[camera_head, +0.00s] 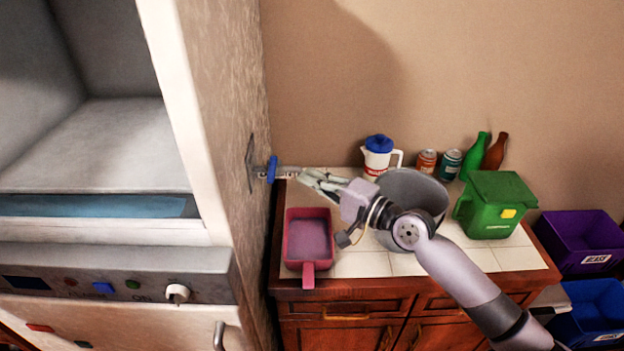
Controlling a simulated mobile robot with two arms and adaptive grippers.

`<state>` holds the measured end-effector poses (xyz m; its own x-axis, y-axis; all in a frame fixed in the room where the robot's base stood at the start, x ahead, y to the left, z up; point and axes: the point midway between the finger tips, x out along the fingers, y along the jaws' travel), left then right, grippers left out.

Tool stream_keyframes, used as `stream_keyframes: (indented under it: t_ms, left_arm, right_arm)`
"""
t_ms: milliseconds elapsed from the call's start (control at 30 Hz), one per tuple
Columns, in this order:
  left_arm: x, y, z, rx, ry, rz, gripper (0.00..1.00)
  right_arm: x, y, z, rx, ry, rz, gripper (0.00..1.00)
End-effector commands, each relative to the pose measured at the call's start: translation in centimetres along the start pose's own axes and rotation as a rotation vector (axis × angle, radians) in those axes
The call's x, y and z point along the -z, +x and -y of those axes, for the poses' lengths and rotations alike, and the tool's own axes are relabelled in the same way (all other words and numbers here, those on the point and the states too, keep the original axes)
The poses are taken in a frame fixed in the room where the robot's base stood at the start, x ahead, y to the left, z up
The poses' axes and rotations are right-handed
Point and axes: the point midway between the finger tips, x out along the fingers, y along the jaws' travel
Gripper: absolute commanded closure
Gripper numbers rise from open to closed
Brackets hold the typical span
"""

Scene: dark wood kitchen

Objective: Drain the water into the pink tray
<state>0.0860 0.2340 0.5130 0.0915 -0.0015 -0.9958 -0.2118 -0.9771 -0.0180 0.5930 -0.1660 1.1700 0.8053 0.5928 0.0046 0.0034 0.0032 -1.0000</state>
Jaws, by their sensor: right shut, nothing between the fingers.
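The pink tray (289,238) lies on the tiled counter top, with its handle toward the front edge. Its inside looks purplish; I cannot tell whether it holds water. A small metal tap (287,172) with a blue handle (272,169) sticks out from the side of the tall appliance, above and behind the tray. My right gripper (306,177) reaches in from the right, its fingers shut and empty, with the tips close to the end of the tap. I cannot tell whether they touch it. No flowing water shows. My left gripper is not in view.
A grey pot (425,189) stands behind my right arm. A white jug with a blue lid (378,157), cans (426,162), bottles (495,152) and a green bin (494,207) line the counter's back and right. The appliance (222,120) walls off the left. Purple and blue bins (582,240) stand right.

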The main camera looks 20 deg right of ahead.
Motion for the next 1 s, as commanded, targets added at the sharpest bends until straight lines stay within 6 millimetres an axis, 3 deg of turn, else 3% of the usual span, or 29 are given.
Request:
stream_keyframes:
  t_ms: [100, 233, 500, 600, 900, 1000]
  left_arm:
    - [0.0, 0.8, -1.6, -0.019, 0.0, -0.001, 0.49]
    - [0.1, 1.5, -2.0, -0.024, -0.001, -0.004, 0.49]
    - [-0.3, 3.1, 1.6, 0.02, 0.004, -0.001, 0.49]
    - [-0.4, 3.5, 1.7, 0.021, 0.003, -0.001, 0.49]
    - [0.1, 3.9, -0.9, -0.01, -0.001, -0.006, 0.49]
    - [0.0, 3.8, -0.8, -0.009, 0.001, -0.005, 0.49]
  right_arm:
    - [-0.2, -1.9, -0.4, -0.002, -0.001, 0.0, 1.0]
    - [-0.5, -3.7, -0.4, -0.002, -0.002, -0.001, 1.0]
    - [-1.1, -7.8, -0.5, -0.004, -0.003, 0.001, 1.0]
    - [-1.1, -8.9, -0.3, -0.003, -0.002, -0.002, 1.0]
    - [-1.4, -9.9, -0.1, -0.002, -0.004, 0.0, 1.0]
    - [-2.3, -9.9, -1.5, -0.038, -0.048, 0.01, 1.0]
